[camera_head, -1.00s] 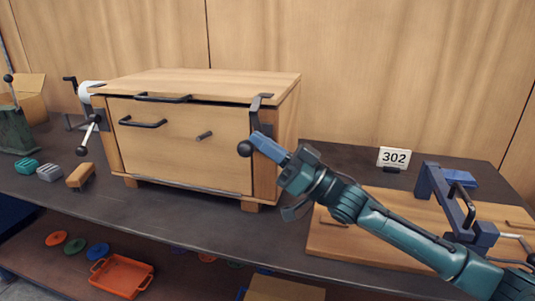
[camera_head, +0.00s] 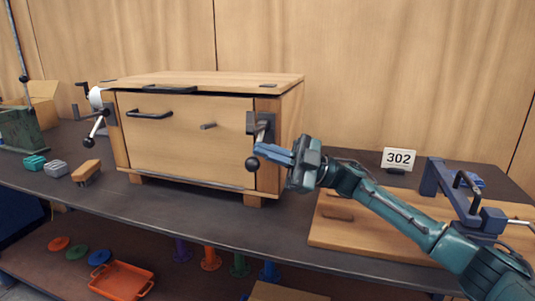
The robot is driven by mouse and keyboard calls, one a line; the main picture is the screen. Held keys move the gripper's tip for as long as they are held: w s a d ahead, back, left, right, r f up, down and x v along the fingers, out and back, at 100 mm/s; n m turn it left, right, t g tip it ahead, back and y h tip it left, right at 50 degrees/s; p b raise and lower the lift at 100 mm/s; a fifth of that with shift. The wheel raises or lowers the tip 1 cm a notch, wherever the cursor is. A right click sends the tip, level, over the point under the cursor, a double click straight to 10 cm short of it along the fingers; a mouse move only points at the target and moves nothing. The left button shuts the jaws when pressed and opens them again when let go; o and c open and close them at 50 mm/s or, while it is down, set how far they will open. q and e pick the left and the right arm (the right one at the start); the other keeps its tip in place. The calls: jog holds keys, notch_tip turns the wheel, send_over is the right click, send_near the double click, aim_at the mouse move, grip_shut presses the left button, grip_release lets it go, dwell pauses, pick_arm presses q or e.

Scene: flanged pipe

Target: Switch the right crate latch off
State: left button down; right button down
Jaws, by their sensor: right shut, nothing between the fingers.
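The wooden crate (camera_head: 185,145) stands on the dark bench with its lid down. The right crate latch (camera_head: 264,126) is on the right end of its front face. Its lever hangs downward and ends in a black ball knob (camera_head: 252,164). No dark bar from this latch reaches the lid; a small dark plate (camera_head: 268,85) lies bare on the lid's edge above it. My right gripper (camera_head: 262,151) is shut and empty, its blue fingertips at the lever just above the knob; I cannot tell whether they touch. My left gripper is out of view.
The left latch (camera_head: 98,122), also with a ball-ended lever, is on the crate's other side. A wooden board with a blue clamp (camera_head: 434,178) lies at right, near a 302 sign (camera_head: 398,159). Small blocks (camera_head: 55,168) sit at left. An orange tray (camera_head: 122,281) is on the shelf below.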

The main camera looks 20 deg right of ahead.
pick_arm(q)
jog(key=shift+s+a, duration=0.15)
pick_arm(e)
jog(key=shift+w+d+f+n+g, duration=0.1)
jog(key=shift+w+f+n+g, duration=0.2)
jog(key=shift+n, duration=0.4)
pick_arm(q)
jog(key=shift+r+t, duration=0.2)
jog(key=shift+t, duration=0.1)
pick_arm(e)
jog(key=shift+s+g, duration=0.1)
jog(key=shift+g, duration=0.2)
pick_arm(q)
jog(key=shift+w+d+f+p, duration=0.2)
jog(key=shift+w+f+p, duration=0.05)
jog(key=shift+p, duration=0.1)
pick_arm(e)
notch_tip(320, 180, up, 10)
